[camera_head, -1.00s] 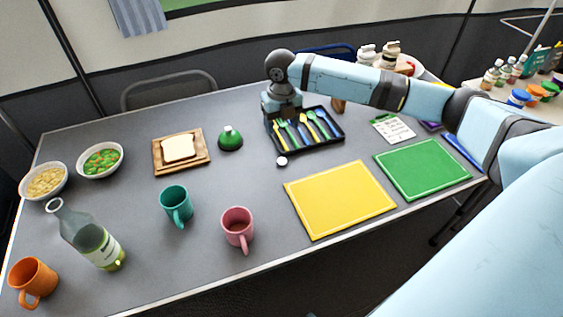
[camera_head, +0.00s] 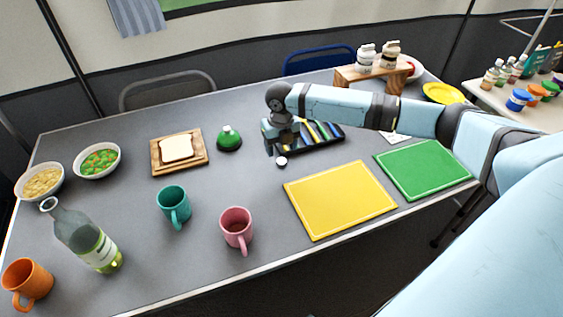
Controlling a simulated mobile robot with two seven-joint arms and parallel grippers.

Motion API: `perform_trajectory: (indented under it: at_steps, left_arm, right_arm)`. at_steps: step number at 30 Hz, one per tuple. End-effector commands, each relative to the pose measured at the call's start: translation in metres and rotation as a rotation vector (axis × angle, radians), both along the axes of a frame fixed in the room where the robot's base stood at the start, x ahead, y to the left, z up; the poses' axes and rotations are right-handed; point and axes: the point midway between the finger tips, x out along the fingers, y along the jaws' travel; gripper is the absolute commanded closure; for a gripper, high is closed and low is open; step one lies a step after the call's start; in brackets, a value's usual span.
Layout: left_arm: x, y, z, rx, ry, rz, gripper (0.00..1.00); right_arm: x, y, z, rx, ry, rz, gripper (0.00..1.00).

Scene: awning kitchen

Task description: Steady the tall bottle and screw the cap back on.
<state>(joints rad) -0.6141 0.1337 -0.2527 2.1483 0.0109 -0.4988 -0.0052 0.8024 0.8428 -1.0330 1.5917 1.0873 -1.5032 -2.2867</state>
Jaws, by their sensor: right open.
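The tall bottle (camera_head: 78,233) stands upright at the table's left front, clear glass with a pale label and yellow-green liquid low inside. Its mouth looks open. A small white cap (camera_head: 281,161) lies on the table near the middle, just in front of the black cutlery tray (camera_head: 327,143). My right gripper (camera_head: 281,149) is open and points down just behind the cap, over the tray's left end. Whether its fingers touch anything is too small to tell. My left gripper is not in view.
An orange mug (camera_head: 27,282) is close to the bottle's left. A teal mug (camera_head: 173,206) and a pink mug (camera_head: 236,228) stand right of it. Two bowls are behind it. A green bell-shaped item (camera_head: 229,138) stands left of my gripper. A yellow mat (camera_head: 340,199) lies front right.

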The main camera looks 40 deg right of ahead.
Motion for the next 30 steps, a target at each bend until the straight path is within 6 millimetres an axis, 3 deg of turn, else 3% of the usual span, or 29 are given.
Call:
perform_trajectory:
  at_steps: [5,14,24,26,30]
  left_arm:
    - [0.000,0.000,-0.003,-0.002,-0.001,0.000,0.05]
    - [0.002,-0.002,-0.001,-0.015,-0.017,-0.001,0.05]
    - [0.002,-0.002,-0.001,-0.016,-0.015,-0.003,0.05]
    - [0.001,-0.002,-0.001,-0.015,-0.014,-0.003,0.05]
    - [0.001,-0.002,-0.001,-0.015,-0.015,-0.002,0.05]
  right_arm:
    - [-0.001,0.000,-0.008,0.000,0.001,0.000,0.37]
    - [-0.002,-0.001,-0.050,-0.001,0.001,0.000,0.37]
    - [-0.002,-0.001,-0.052,-0.001,0.000,0.000,0.37]
    - [-0.002,-0.001,-0.052,-0.001,0.000,0.000,0.47]
    - [-0.002,-0.001,-0.052,-0.001,0.000,0.000,0.79]
